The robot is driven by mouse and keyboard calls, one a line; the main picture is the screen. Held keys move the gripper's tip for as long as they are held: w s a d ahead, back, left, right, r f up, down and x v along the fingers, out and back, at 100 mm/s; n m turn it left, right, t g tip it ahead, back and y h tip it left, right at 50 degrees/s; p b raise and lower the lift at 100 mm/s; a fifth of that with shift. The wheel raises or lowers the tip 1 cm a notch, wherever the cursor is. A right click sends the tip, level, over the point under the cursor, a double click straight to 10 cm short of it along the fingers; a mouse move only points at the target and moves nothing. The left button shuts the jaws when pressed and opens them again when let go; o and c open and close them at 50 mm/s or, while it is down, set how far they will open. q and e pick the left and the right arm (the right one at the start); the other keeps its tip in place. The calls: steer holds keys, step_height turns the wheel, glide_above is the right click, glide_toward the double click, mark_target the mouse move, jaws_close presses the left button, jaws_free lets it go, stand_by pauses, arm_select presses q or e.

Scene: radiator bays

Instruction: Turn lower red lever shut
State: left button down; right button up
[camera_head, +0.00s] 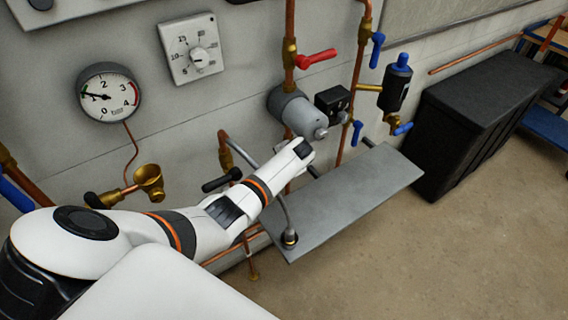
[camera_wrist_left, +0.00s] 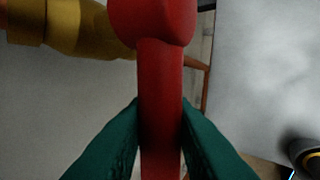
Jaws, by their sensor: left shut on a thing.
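The lower red lever (camera_wrist_left: 161,75) fills the middle of the left wrist view, with its round hub at the top and its handle running straight down. A brass valve body (camera_wrist_left: 65,25) is beside the hub at upper left. My left gripper (camera_wrist_left: 160,108) has its two green fingers on either side of the red handle and is shut on it. In the head view my left arm reaches to the pipes below the grey pump and hides the lower lever and my fingers. My right gripper is in neither view.
Another red lever (camera_head: 318,58) is on the pipe above the grey pump (camera_head: 290,108). A grey shelf plate (camera_head: 350,195) juts out right of my forearm. Blue-handled valves (camera_head: 376,50) are farther right, beside a black cabinet (camera_head: 470,115). Open floor lies in front.

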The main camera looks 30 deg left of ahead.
arm_select(q)
steer(key=c, duration=1.3)
jaws_free()
steer(key=s+d+r, duration=0.1)
steer(key=s+d, duration=0.1)
steer(key=d, duration=0.2)
steer(key=s+d+r, duration=0.1)
steer(key=s+d, duration=0.2)
steer(key=d, duration=0.1)
steer(key=s+d+r, duration=0.2)
steer(key=s+d, duration=0.1)
steer(key=d, duration=0.1)
steer(key=shift+d+b, duration=0.3)
steer(key=shift+c, duration=0.2)
